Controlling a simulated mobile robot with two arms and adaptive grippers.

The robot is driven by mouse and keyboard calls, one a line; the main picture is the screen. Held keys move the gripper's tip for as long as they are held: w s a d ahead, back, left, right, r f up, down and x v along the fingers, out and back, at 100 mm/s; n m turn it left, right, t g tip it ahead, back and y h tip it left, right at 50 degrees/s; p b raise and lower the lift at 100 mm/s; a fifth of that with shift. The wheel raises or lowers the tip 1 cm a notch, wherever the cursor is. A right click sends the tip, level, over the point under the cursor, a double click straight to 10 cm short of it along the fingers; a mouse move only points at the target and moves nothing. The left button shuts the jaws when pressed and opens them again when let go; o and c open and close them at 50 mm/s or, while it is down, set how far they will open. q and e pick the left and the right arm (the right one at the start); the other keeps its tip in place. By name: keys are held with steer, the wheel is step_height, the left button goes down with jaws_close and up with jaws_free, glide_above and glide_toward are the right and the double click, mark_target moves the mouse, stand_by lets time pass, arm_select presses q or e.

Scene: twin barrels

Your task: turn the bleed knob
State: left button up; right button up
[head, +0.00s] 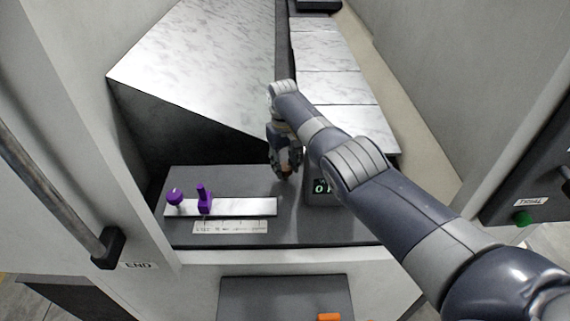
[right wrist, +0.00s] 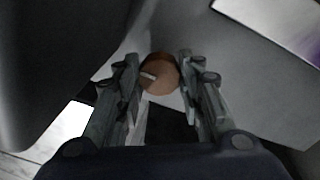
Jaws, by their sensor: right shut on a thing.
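A round copper-brown knob (right wrist: 160,76) with a pale line on its face shows in the right wrist view; it looks like the bleed knob. My right gripper (right wrist: 159,62) has one finger on each side of the knob and is shut on it. In the head view my right gripper (head: 287,173) points down at the dark panel (head: 240,180), just left of a small display box (head: 319,198) with green digits. The fingers mostly hide the knob there. My left gripper is not in view.
Left on the panel, a pale plate (head: 240,207) carries a purple round knob (head: 174,196) and a purple upright handle (head: 204,199). A large marbled block (head: 200,50) stands behind. Pale walls close in at both sides. An orange piece (head: 329,317) shows at the bottom.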

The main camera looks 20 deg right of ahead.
mark_target(284, 166)
steer(key=shift+w+r, duration=0.1)
steer(key=o, duration=1.1)
steer(key=r, duration=1.2)
steer(key=shift+a, duration=0.2)
steer(key=shift+f, duration=0.15)
